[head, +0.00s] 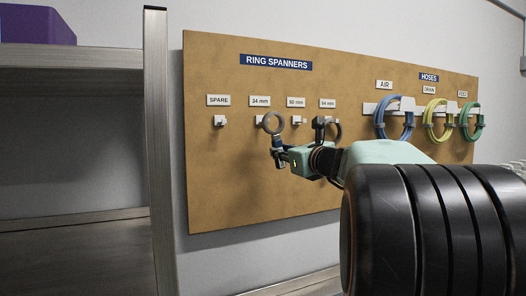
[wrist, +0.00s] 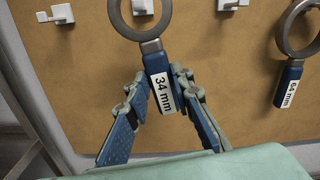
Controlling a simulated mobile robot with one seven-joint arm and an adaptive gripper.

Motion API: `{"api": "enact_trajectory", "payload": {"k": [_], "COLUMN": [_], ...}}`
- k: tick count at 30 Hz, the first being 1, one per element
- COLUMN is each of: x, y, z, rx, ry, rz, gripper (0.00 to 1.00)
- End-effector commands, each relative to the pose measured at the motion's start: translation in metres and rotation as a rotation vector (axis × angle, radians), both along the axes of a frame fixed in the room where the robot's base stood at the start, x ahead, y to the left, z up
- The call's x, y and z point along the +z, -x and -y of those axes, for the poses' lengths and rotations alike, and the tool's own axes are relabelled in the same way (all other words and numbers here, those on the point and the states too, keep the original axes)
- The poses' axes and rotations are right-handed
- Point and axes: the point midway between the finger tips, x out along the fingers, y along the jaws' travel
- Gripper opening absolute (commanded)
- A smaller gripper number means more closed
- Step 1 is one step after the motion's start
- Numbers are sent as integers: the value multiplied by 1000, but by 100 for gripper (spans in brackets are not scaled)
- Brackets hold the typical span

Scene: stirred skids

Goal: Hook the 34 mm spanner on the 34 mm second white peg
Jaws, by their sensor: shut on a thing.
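The 34 mm spanner has a grey ring (head: 273,123) and a blue handle with a white "34 mm" label (wrist: 163,92). My gripper (head: 280,153) is shut on the handle, ring upward, in front of the board; both fingers show in the wrist view (wrist: 160,82). The second white peg (head: 259,120), under the "34 mm" label (head: 260,101), shows just left of the ring in the head view. In the wrist view, this peg (wrist: 143,6) appears through the ring opening. I cannot tell whether the ring is around it or still in front.
The spare peg (head: 219,121) and third peg (head: 298,120) are bare. Another ring spanner (wrist: 290,82) hangs at the right, near my gripper. Coiled hoses (head: 393,120) hang farther right on the board (head: 230,190). A shelf post (head: 158,150) stands left.

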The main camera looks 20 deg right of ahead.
Motion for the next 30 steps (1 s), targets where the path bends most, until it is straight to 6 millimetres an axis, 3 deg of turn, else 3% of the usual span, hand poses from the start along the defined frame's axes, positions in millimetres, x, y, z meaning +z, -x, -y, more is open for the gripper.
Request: {"api": "enact_trajectory", "payload": {"k": [22,30], "x": [-2,-15], "y": [-53,-60], "z": [-3,-3], "rx": [1,1], "ry": [-1,0], "rz": [1,1], "gripper": [0,0]}}
